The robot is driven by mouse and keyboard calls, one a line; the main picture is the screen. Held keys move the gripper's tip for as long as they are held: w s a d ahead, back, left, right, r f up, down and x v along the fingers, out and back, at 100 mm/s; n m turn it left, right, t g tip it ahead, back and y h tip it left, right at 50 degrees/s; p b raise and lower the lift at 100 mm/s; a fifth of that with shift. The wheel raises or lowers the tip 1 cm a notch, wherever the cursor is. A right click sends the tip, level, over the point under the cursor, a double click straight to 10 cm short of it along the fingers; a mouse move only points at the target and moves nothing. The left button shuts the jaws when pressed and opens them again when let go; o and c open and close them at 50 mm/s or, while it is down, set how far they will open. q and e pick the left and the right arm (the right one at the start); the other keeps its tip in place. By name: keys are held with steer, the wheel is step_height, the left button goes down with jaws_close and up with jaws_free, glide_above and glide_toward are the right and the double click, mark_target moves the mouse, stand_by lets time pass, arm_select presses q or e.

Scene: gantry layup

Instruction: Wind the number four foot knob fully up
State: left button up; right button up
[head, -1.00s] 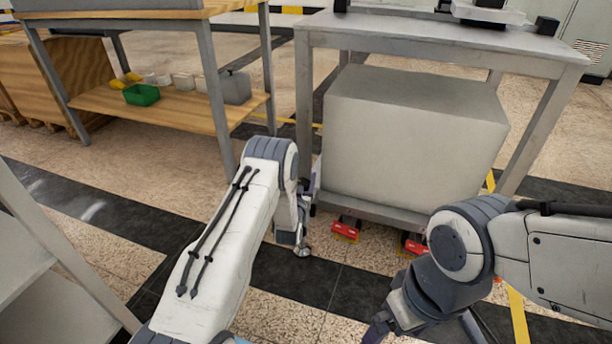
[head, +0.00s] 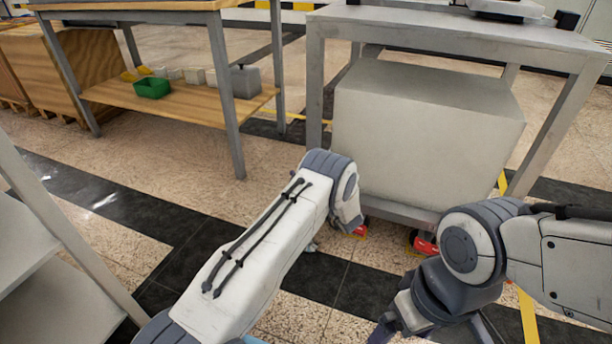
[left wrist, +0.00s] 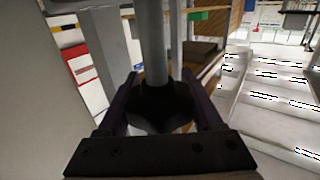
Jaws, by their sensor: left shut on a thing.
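In the left wrist view, a black lobed knob (left wrist: 163,112) sits at the end of a grey round stem (left wrist: 155,45). The two dark fingers of my left gripper (left wrist: 160,85) lie on either side of the knob and are shut on it. No number shows on the knob. In the head view, the left gripper and knob are hidden behind my left forearm and wrist, by the low left corner of the grey box unit (head: 425,130). My right gripper (head: 385,328) hangs low at the bottom, away from the unit; its jaw opening is unclear.
Red foot parts (head: 425,243) show under the unit's base. A grey metal table (head: 450,38) stands over the box. A wooden bench (head: 185,110) with a green bin (head: 152,87) is at the back left. Grey shelving (head: 60,290) stands at the left; floor between is clear.

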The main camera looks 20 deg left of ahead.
arm_select(q)
steer(key=shift+g, duration=0.3)
steer(key=o, duration=1.4)
steer(key=shift+n+y, duration=0.3)
steer(key=shift+c, duration=0.2)
steer(key=p+v, duration=0.4)
steer(key=v, duration=0.6)
steer(key=shift+s+d, duration=0.2)
steer(key=shift+s, duration=0.05)
